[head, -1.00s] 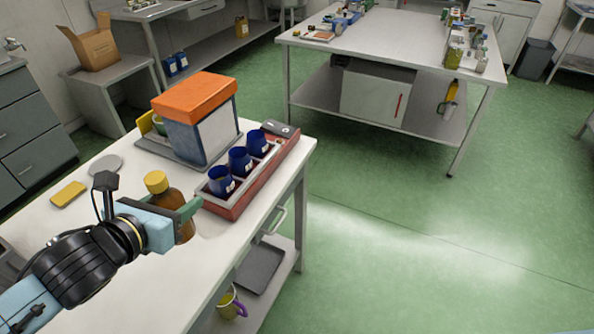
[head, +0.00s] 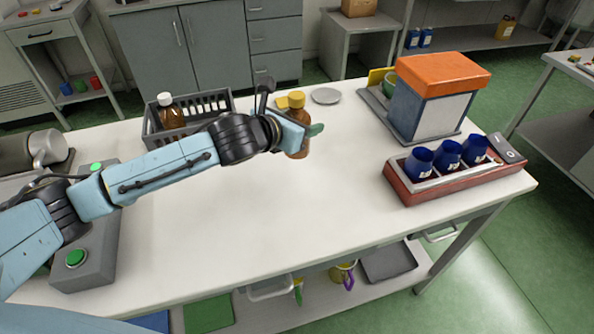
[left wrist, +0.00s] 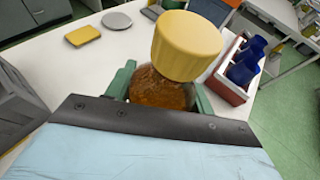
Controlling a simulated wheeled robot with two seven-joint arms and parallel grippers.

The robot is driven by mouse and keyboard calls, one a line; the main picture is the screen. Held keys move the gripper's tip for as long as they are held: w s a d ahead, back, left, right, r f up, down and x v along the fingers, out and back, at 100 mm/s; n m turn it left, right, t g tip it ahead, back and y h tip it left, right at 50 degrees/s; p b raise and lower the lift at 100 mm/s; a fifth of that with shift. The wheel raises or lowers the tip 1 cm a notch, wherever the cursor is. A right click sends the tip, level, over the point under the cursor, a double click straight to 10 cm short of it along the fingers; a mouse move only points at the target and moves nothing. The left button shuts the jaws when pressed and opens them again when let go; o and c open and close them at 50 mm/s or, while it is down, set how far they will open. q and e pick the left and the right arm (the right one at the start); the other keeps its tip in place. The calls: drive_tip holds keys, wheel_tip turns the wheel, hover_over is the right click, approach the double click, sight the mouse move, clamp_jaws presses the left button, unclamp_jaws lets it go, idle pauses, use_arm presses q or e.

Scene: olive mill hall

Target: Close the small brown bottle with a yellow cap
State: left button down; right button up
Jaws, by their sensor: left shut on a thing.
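My left gripper (head: 304,131) is shut on a small brown bottle (head: 299,148) at the middle of the white table. The bottle looks upright, with a yellow cap (head: 297,99) on its top. In the left wrist view the brown bottle (left wrist: 158,90) sits between the green fingers, under the large yellow cap (left wrist: 187,45). The gripper hides much of the bottle's side and its neck, so I cannot tell how tightly the cap sits. Whether the base touches the table is unclear. My right gripper is not in view.
A grey crate (head: 152,128) with a white-capped brown bottle (head: 171,115) stands left. A grey plate (head: 326,96) and yellow block (left wrist: 83,35) lie behind. At right are a red tray (head: 400,190) with blue cups and an orange-lidded box (head: 438,75).

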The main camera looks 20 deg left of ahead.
use_arm(q)
wheel_tip(320, 180, down, 5)
drive_tip(key=shift+f+b, duration=0.1)
drive_tip(key=shift+b, duration=0.35)
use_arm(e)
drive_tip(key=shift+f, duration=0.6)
use_arm(q)
drive_tip(key=shift+f, duration=0.1)
wheel_tip(320, 180, down, 3)
drive_tip(key=shift+f+b, duration=0.15)
drive_tip(key=shift+b, duration=0.35)
drive_tip(key=shift+f, duration=0.3)
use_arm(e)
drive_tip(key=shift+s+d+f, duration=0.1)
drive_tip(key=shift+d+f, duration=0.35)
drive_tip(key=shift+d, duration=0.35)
use_arm(q)
drive_tip(key=c, duration=0.9)
unclamp_jaws()
drive_tip(key=o, duration=0.3)
drive_tip(key=shift+o, duration=0.2)
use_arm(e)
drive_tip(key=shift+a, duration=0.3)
